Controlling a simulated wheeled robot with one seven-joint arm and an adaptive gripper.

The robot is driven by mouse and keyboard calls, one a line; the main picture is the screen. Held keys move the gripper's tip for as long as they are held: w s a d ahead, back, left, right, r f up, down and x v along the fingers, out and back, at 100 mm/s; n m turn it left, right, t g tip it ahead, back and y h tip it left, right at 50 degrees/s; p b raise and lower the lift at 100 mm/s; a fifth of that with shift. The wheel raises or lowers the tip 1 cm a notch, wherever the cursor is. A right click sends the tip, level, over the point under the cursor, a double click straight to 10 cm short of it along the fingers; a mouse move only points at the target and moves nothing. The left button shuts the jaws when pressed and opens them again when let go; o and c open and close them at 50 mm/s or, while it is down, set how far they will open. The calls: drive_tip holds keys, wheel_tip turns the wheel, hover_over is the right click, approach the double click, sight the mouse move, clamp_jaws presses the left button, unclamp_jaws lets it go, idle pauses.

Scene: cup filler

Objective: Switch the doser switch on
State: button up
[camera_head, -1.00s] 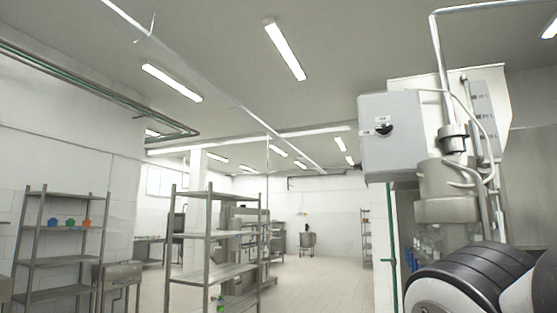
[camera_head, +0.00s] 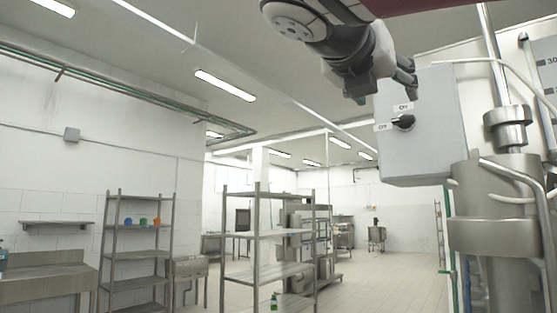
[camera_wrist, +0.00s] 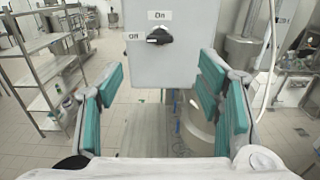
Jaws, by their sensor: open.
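The doser switch (camera_head: 403,122) is a black rotary knob on the front of a light grey box (camera_head: 425,140) at the right of the head view. An "On" label sits above it and an "Off" label to its left. In the wrist view the knob (camera_wrist: 159,36) is at top centre, its handle lying sideways with a light mark toward "Off". My gripper (camera_wrist: 160,78) is open and empty, its teal-padded fingers spread on either side below the knob, apart from it. In the head view my gripper (camera_head: 384,86) is at the box's upper left, above the switch.
A steel cylinder (camera_head: 492,190) with pipes stands right of the box. A steel shelf rack (camera_head: 258,232) stands at mid-room. Another rack (camera_head: 135,226) with coloured cups is at the left wall.

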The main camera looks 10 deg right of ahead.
sight(403, 120)
drive_tip(key=p+x, duration=0.1)
drive_tip(key=x, duration=1.2)
drive_tip(key=shift+w+d, duration=0.2)
drive_tip(key=shift+d, duration=0.05)
drive_tip(key=shift+f, duration=0.1)
drive_tip(key=shift+c, duration=0.2)
drive_tip(key=c, duration=1.1)
